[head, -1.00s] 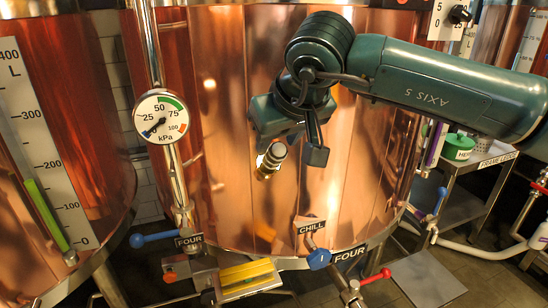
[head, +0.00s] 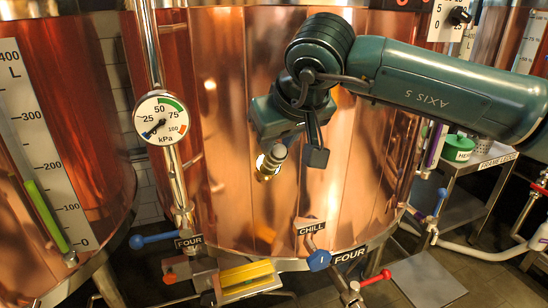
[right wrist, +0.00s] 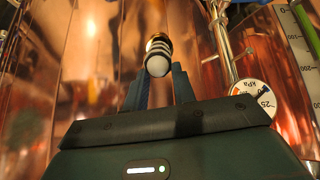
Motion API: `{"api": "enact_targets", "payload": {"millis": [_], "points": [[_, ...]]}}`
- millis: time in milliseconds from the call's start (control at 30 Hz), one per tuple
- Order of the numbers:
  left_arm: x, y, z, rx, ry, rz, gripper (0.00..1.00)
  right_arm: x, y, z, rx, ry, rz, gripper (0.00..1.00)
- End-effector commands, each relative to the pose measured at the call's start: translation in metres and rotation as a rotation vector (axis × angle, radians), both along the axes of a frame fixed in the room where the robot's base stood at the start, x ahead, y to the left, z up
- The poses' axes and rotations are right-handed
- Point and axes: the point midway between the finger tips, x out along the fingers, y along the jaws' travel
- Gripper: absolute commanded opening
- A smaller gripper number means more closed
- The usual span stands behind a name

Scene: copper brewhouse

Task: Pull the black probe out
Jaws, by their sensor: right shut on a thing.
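The black probe (head: 278,153) sits at a brass fitting (head: 264,163) on the front of the copper tank. In the right wrist view the probe (right wrist: 158,58) shows a dark body with pale bands and a rounded whitish end, with brass behind it. My right gripper (head: 292,150) is at the probe and shut on it. In the right wrist view its two fingers (right wrist: 159,88) stand on either side of the probe's end. How deep the probe sits in the fitting is hidden. My left gripper is in neither view.
A kPa gauge (head: 161,117) on a steel pipe stands left of the probe. Below are a blue-handled valve (head: 152,239), a CHILL tag (head: 311,228), a yellow block (head: 247,276) and a red handle (head: 376,278). A cart (head: 470,175) stands at right.

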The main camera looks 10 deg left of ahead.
Motion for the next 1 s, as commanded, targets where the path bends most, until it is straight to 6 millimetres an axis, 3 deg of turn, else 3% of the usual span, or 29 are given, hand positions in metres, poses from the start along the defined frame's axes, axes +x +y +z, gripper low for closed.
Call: {"api": "enact_targets", "payload": {"millis": [1000], "points": [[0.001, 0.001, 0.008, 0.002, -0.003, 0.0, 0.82, -0.01, -0.007, 0.019, 0.001, -0.002, 0.0, 0.0]]}}
